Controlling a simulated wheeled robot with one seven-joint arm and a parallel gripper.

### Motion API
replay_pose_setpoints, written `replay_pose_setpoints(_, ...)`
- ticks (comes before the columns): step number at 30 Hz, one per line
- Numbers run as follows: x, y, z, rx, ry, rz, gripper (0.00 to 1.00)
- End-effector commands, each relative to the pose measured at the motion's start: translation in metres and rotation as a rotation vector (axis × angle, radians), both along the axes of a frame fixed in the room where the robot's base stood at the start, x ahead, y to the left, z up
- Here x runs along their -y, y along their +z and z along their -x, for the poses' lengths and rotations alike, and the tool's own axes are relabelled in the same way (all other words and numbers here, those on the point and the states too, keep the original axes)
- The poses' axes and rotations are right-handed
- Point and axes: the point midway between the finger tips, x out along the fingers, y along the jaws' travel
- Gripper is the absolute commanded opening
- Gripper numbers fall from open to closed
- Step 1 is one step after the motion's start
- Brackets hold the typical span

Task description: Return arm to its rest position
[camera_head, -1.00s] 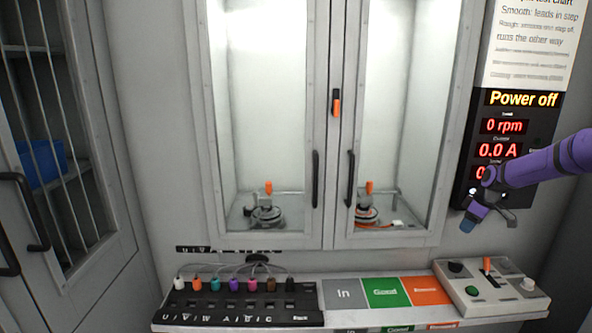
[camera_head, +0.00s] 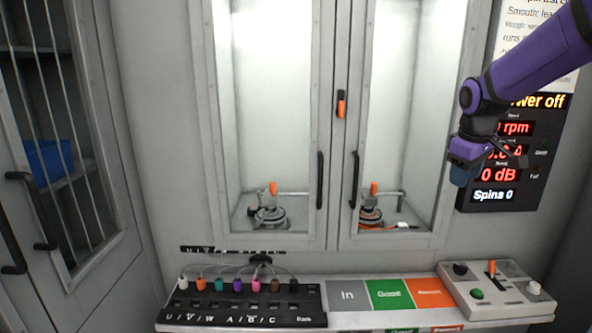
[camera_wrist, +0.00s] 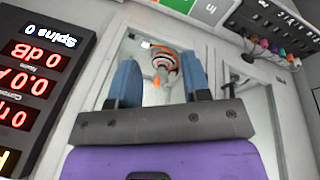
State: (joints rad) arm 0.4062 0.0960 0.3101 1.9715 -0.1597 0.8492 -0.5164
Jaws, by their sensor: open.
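My purple arm reaches in from the upper right in the head view. My gripper (camera_head: 464,172) hangs in front of the display panel (camera_head: 497,195), well above the shelf. In the wrist view, my gripper (camera_wrist: 160,82) has its two blue fingers spread apart, with nothing between them. A motor fixture with an orange ring (camera_wrist: 163,66) shows beyond the fingers, behind the cabinet glass. The panel reads power off, 0 dB and Spins 0, and my arm hides part of it.
A glass-doored cabinet (camera_head: 330,229) holds two motor fixtures, left (camera_head: 268,217) and right (camera_head: 371,214). The shelf below bears a connector block (camera_head: 240,304), marked In, Good (camera_head: 390,293) and orange pads, and a control box (camera_head: 497,290). A barred cabinet (camera_head: 100,245) stands at left.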

Motion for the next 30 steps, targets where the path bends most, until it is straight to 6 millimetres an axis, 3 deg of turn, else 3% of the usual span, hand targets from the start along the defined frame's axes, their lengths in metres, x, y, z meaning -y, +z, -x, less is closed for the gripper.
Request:
replay_pose_setpoints(6, -0.029, 0.034, 0.066, 0.059, -0.096, 0.0, 0.44)
replay_pose_setpoints(13, -0.051, 0.054, 0.137, 0.127, -0.205, -0.037, 0.44)
replay_pose_setpoints(24, -0.07, 0.053, 0.249, 0.224, -0.369, -0.17, 0.44)
replay_pose_setpoints(30, -0.075, 0.042, 0.29, 0.253, -0.429, -0.248, 0.44)
